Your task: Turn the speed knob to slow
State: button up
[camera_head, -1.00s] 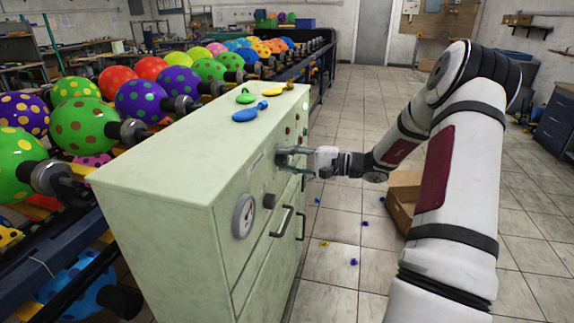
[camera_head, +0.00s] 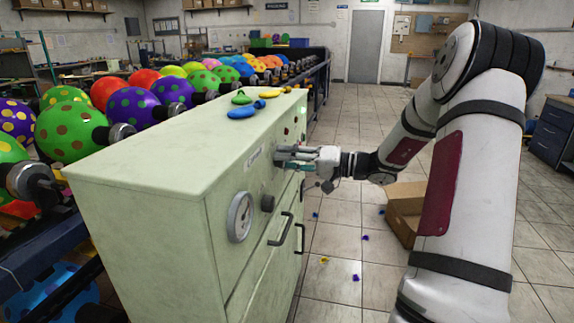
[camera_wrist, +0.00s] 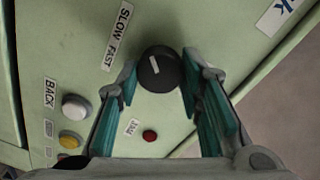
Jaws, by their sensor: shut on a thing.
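The black round speed knob (camera_wrist: 158,70) sits on the pale green panel next to the SLOW FAST label (camera_wrist: 117,37) in the wrist view. Its short white mark points up and slightly left in that view. My gripper (camera_wrist: 160,80) has its teal-padded fingers on either side of the knob and is shut on it. In the head view my gripper (camera_head: 281,157) reaches the right face of the green cabinet (camera_head: 165,165), and its fingers hide the knob there.
A gauge (camera_head: 240,217), a second dark knob (camera_head: 267,203) and a drawer handle (camera_head: 281,229) are nearer on the panel. White (camera_wrist: 75,107), yellow (camera_wrist: 70,139) and red (camera_wrist: 150,136) buttons lie close to the fingers. A cardboard box (camera_head: 403,213) stands on the floor.

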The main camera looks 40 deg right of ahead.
dwell(0.4)
jog(key=o, duration=1.2)
jog(key=shift+c, duration=0.2)
jog(key=v, duration=1.2)
jog(key=shift+s+f, duration=0.1)
jog(key=shift+f, duration=0.05)
